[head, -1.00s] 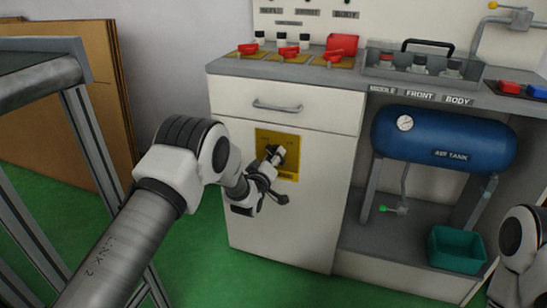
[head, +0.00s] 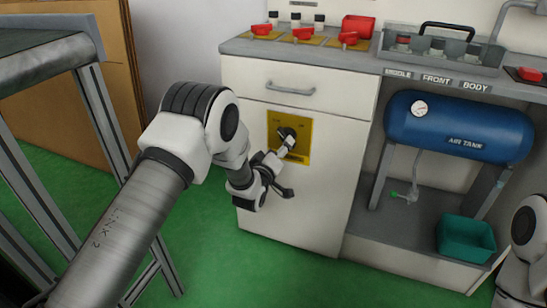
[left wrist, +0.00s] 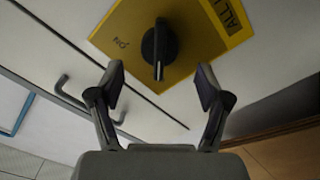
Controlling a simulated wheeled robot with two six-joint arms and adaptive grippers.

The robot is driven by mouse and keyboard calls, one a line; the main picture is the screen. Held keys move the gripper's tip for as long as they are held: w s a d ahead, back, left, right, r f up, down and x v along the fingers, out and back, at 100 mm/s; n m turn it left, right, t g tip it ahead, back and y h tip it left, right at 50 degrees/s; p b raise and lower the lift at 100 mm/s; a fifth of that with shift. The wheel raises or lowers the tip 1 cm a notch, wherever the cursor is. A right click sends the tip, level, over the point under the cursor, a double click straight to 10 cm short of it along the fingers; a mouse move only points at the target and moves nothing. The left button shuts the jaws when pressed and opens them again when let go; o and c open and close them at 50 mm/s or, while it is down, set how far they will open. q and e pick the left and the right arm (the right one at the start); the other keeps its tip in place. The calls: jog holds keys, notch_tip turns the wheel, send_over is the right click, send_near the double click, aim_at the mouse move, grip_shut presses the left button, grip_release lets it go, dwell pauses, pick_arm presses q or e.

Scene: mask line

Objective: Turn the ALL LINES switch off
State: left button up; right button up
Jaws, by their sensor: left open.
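The ALL LINES switch is a black knob (left wrist: 160,48) on a yellow plate (left wrist: 190,40) on the white cabinet door. In the left wrist view the knob's bar runs up and down the picture, with an "ON" mark to its left and "ALL L..." lettering at the right. My left gripper (left wrist: 160,78) is open and empty, its fingers apart on either side below the knob, not visibly gripping it. In the head view the gripper (head: 288,168) is in front of the plate's lower part, partly covering the plate (head: 303,126). My right gripper is out of view.
A drawer with a grey handle (head: 290,89) is above the plate. Several red-handled valves (head: 303,34) stand on the countertop. A blue air tank (head: 460,127) and a teal bin (head: 466,239) are right.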

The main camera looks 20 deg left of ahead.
pick_arm(q)
jog(key=s, duration=0.7)
jog(key=shift+s+a, duration=0.15)
jog(key=s+a+f+m+g, duration=0.1)
jog(key=s+f+g, duration=0.8)
jog(key=s+f, duration=1.15)
jog(key=s+f+m+g, duration=0.3)
jog(key=s+g, duration=0.1)
jog(key=s, duration=0.7)
jog(key=s+f+m+g, duration=0.3)
jog(key=s+g, duration=0.2)
jog(key=s, duration=0.6)
notch_tip(320, 180, up, 32)
jog(key=m+p, duration=0.1)
jog(key=p, duration=3.1)
jog(key=shift+y, duration=0.3)
